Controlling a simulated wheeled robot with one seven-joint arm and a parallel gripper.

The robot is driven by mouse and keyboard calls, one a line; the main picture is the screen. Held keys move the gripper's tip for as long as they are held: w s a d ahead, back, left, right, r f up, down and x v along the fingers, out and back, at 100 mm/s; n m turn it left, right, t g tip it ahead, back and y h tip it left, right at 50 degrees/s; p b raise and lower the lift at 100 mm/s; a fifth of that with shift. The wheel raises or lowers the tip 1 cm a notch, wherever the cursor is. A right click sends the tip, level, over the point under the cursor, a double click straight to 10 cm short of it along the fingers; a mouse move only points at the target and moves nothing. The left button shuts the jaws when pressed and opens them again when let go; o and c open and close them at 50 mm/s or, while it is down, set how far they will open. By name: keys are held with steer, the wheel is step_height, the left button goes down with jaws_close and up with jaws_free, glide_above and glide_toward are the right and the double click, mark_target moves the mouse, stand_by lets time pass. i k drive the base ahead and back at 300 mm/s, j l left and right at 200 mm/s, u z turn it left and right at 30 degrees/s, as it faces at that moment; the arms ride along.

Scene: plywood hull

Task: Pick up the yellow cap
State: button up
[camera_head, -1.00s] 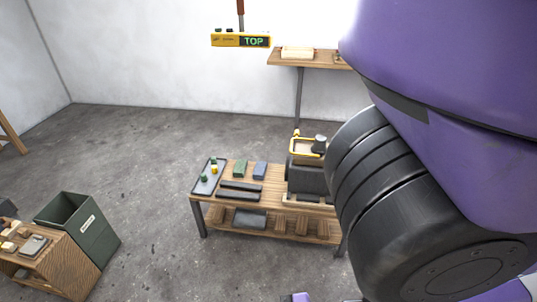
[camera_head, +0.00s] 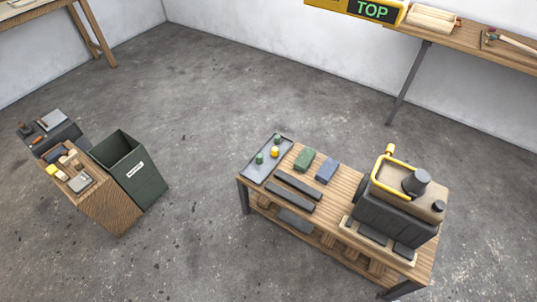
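A small yellow cap (camera_head: 274,152) sits on a dark grey tray (camera_head: 253,175) at the left end of a wooden workbench (camera_head: 339,209). Two small green caps lie in the same tray, one (camera_head: 277,140) behind it and one (camera_head: 260,158) to its left. The yellow cap stands apart from the tray's rim. My gripper is not in this view.
Green (camera_head: 304,159) and blue (camera_head: 326,171) blocks and dark bars (camera_head: 289,191) lie beside the tray. A machine with a yellow handle (camera_head: 396,204) stands at the bench's right end. A green bin (camera_head: 132,172) stands left. Floor between is clear.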

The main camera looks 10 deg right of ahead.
mark_target(274, 153)
steer(key=i+j+z, duration=0.2)
steer(key=i+j, duration=0.75)
steer(key=i+j+z, duration=0.25)
steer(key=i+j, duration=0.75)
steer(key=j, duration=0.1)
